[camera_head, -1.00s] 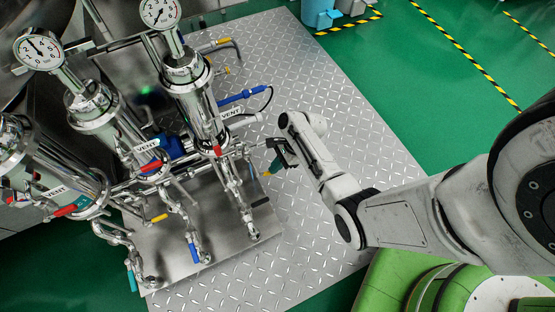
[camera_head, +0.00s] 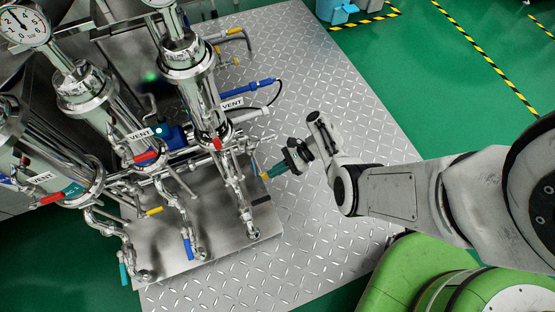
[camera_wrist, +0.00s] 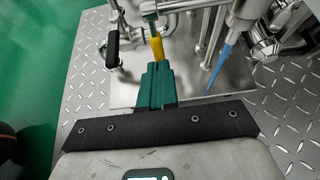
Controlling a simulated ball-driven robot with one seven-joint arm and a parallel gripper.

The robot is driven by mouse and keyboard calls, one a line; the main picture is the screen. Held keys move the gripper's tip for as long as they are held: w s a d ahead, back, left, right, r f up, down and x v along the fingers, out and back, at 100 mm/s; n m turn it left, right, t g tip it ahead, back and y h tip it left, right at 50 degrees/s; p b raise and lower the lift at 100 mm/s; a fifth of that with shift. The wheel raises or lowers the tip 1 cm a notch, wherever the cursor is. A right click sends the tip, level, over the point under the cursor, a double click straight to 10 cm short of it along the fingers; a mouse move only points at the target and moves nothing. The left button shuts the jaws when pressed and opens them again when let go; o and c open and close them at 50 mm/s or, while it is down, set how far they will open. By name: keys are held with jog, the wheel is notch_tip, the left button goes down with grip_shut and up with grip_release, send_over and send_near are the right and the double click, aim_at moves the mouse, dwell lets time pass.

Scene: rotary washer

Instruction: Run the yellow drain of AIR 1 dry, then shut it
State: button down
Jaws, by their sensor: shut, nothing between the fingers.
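A yellow handle (camera_head: 265,177) hangs on the pipework beside the rightmost steel column (camera_head: 200,98). In the wrist view the yellow handle (camera_wrist: 157,46) stands just beyond my fingertips, below a teal part. My gripper (camera_head: 270,175) is shut and empty, pointing left at this handle; I cannot tell whether they touch. The green fingers (camera_wrist: 158,70) lie together in the wrist view. Another yellow handle (camera_head: 154,211) sits low, farther left. A teal tag (camera_head: 72,190) on the left column is too small to read surely, so I cannot tell which unit is AIR 1.
A black handle (camera_head: 261,200) is close to the gripper, left of the yellow one in the wrist view (camera_wrist: 112,48). Red vent handles (camera_head: 147,156), a blue handle (camera_head: 189,249) and pipes crowd the left.

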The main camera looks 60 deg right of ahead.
jog(key=shift+w+a+f, duration=0.35)
jog(key=shift+a+f, duration=0.2)
jog(key=shift+f, duration=0.1)
jog(key=shift+a+f, duration=0.1)
dwell(0.4)
